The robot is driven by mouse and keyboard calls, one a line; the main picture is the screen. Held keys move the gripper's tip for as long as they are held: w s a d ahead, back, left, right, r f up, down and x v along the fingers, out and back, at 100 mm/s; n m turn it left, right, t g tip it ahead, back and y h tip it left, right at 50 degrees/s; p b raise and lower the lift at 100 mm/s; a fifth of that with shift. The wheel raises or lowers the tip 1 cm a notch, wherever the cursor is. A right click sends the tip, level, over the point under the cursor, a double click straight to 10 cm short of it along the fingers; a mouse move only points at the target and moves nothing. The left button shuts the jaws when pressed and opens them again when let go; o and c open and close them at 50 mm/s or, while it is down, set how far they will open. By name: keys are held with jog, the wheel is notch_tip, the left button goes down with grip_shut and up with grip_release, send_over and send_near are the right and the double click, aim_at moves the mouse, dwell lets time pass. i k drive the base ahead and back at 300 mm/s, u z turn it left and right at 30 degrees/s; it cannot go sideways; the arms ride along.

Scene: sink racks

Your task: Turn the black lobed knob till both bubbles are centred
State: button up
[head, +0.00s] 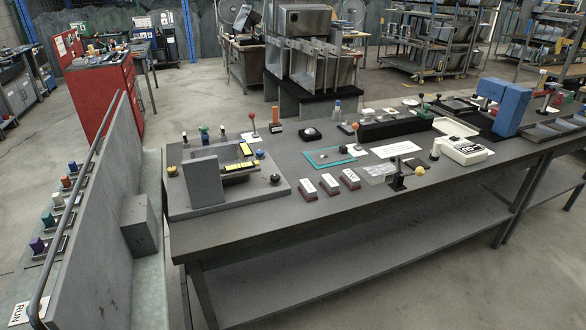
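A black knob (275,179) sits at the front right corner of a grey levelling plate (225,203) on the near left of the workbench. It is small here and I cannot make out its lobes. Two yellow strips, one upright-facing (245,150) and one lying lower (238,166), are on the device on the plate; they look like the bubble vials. The bubbles are too small to tell where they sit. A grey block (202,183) stands in front and hides part of the device. My gripper is not in view.
A yellow knob (172,170) and a blue knob (260,154) are on other parts of the plate. Several red-based labelled blocks (329,184) stand right of it. A grey wall panel (95,200) with a rail rises left of the bench. The front bench strip is clear.

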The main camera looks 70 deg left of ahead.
aim_at(275, 178)
jog(key=i, duration=1.8)
jog(key=u, duration=0.15)
jog(key=k, duration=0.2)
jog(key=u, duration=3.2)
